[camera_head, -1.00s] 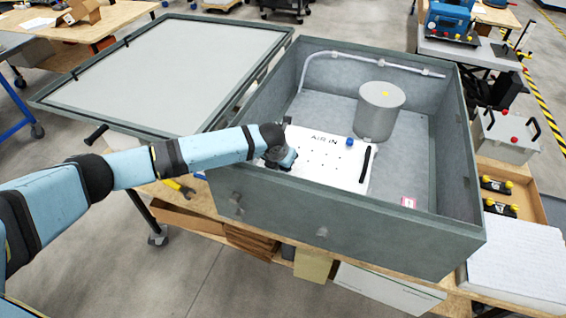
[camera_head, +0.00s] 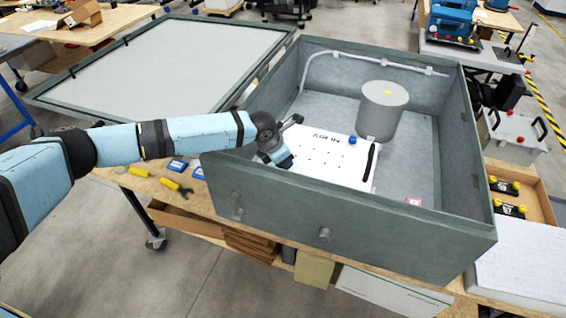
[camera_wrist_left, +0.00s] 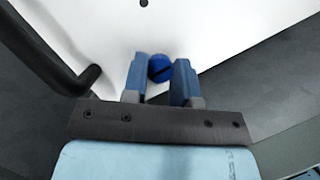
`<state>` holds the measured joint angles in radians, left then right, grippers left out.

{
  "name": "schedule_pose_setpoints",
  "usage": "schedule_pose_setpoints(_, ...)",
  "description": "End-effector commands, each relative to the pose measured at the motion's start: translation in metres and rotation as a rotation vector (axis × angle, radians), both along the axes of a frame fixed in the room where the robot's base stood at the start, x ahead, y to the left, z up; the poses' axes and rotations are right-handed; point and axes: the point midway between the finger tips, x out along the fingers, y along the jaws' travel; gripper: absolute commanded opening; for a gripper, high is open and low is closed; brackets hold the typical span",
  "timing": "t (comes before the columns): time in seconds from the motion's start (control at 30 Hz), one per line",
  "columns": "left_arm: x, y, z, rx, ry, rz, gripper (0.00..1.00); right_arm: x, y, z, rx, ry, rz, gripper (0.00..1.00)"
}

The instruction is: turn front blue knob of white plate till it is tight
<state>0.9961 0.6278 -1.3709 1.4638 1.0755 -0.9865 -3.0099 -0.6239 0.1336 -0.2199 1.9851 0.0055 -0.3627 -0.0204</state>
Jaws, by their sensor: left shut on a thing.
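The white plate (camera_head: 322,160) lies inside the grey open box, marked with lettering and small dark holes, with a black handle (camera_head: 371,161) along its right side. One blue knob (camera_head: 352,140) shows at its far right corner. My left gripper (camera_head: 284,162) is over the plate's near left corner and hides the front knob in the head view. In the left wrist view, the front blue knob (camera_wrist_left: 160,68) sits between the two blue fingers of my left gripper (camera_wrist_left: 161,78), which are shut on it. A dark slot crosses the knob's top. My right gripper is not in view.
The box (camera_head: 350,232) has high walls around the plate. A grey cylinder (camera_head: 382,112) stands behind the plate. Another black handle (camera_wrist_left: 75,75) is close to the gripper. Yellow-handled tools (camera_head: 176,186) lie on the bench left of the box.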

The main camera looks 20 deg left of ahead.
Motion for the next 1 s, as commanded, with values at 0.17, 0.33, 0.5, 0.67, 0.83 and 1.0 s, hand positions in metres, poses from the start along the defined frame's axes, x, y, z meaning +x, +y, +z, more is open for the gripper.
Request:
schedule_pose_setpoints(0.17, 0.004, 0.002, 0.005, -0.001, -0.01, 0.002, 0.03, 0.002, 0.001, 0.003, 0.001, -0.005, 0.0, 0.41)
schedule_pose_setpoints(0.33, 0.004, 0.002, 0.005, -0.001, -0.009, 0.003, 0.29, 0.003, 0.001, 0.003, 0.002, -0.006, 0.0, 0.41)
schedule_pose_setpoints(0.5, 0.003, 0.001, 0.003, 0.0, -0.005, 0.002, 0.53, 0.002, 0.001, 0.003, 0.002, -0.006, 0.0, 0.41)
schedule_pose_setpoints(0.67, 0.001, 0.001, 0.002, 0.0, -0.002, 0.002, 0.53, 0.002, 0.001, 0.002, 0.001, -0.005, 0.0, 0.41)
schedule_pose_setpoints(0.83, -0.001, 0.003, 0.008, 0.0, -0.002, 0.002, 0.53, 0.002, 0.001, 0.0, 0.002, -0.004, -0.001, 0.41)
schedule_pose_setpoints(1.0, -0.009, 0.011, 0.034, -0.001, -0.005, 0.001, 0.53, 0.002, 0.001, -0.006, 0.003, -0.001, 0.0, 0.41)
